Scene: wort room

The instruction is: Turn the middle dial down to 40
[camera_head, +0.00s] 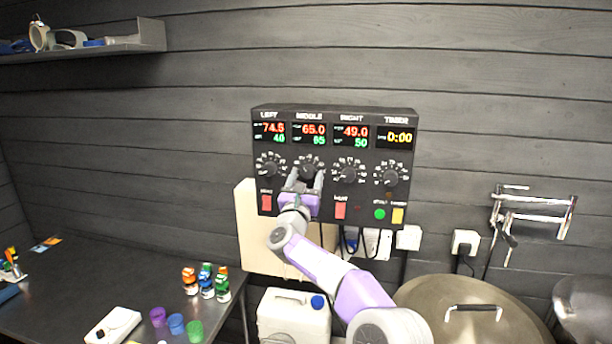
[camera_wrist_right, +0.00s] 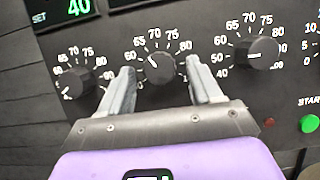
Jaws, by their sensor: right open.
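The black control panel (camera_head: 333,118) hangs on the wall. The middle dial (camera_head: 308,168) sits under the MIDDLE display (camera_head: 310,133), which reads 65.0 in red and 65 in green. In the wrist view the middle dial (camera_wrist_right: 158,66) has its pointer toward the upper left, near 65. My right gripper (camera_head: 305,181) is open, its fingertips to the left and right of this dial. The wrist view shows the right gripper (camera_wrist_right: 160,76) with gaps between its fingers and the dial. My left gripper is out of view.
Red switches (camera_head: 340,210), a green button (camera_head: 380,214) and a yellow button (camera_head: 397,215) lie below. A metal lid (camera_head: 455,300) stands lower right.

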